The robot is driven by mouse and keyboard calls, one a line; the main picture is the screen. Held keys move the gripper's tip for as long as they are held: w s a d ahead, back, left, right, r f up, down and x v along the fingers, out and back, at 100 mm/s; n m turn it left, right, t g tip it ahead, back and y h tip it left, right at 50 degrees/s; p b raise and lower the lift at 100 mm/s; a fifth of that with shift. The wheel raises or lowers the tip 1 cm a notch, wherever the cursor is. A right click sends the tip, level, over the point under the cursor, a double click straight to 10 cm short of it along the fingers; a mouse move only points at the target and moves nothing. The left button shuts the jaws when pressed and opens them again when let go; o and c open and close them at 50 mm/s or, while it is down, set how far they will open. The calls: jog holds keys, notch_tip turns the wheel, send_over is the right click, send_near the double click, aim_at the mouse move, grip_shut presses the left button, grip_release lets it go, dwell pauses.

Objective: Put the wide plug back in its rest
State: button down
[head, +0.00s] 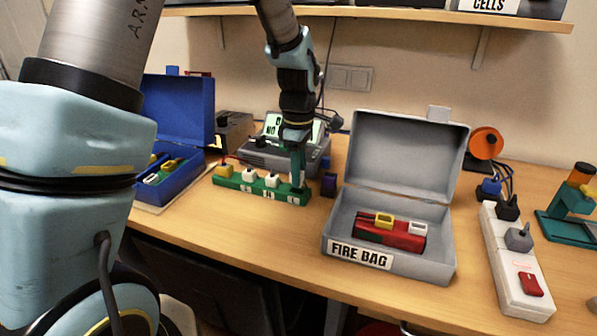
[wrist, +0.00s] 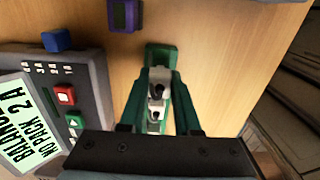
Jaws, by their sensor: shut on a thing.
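The green rest (head: 232,186) stands on the bench left of centre, with a yellow plug (head: 224,170) and white plugs (head: 272,180) along it. My gripper (head: 298,182) is low over its right end, fingers pointing down. In the wrist view a pale plug (wrist: 157,90) with a dark opening sits between the green fingers, and the rest (wrist: 160,52) shows just beyond. The gripper is shut on this plug. I cannot tell whether it is fully seated. My fingers hide that slot in the head view.
The charger (wrist: 68,97) stands close behind the rest, and a small purple block (wrist: 125,14) is near its end. An open grey fire bag box (head: 335,228) is to the right, an open blue box (head: 178,105) to the left. A white power strip (head: 512,262) lies far right.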

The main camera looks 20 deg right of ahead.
jog(key=shift+f+b, duration=0.8)
jog(key=shift+f, duration=0.5)
jog(key=c, duration=0.5)
grip_release()
jog(key=shift+c, duration=0.2)
notch_tip(320, 180, up, 11)
jog(key=shift+f+b, duration=0.1)
jog(key=shift+b, duration=0.85)
jog(key=s+a+f+m, duration=0.1)
jog(key=a+f+m, duration=0.1)
jog(key=a, duration=0.8)
jog(key=s+a+f+m+t, duration=0.1)
jog(key=a+m, duration=0.4)
jog(key=a, duration=0.5)
jog(key=s+a+f+m, duration=0.1)
jog(key=a+f+m, duration=0.2)
jog(key=a, duration=0.7)
jog(key=shift+s+a+f+m+t, duration=0.3)
jog(key=shift+s+f, duration=0.1)
jog(key=shift+f, duration=0.2)
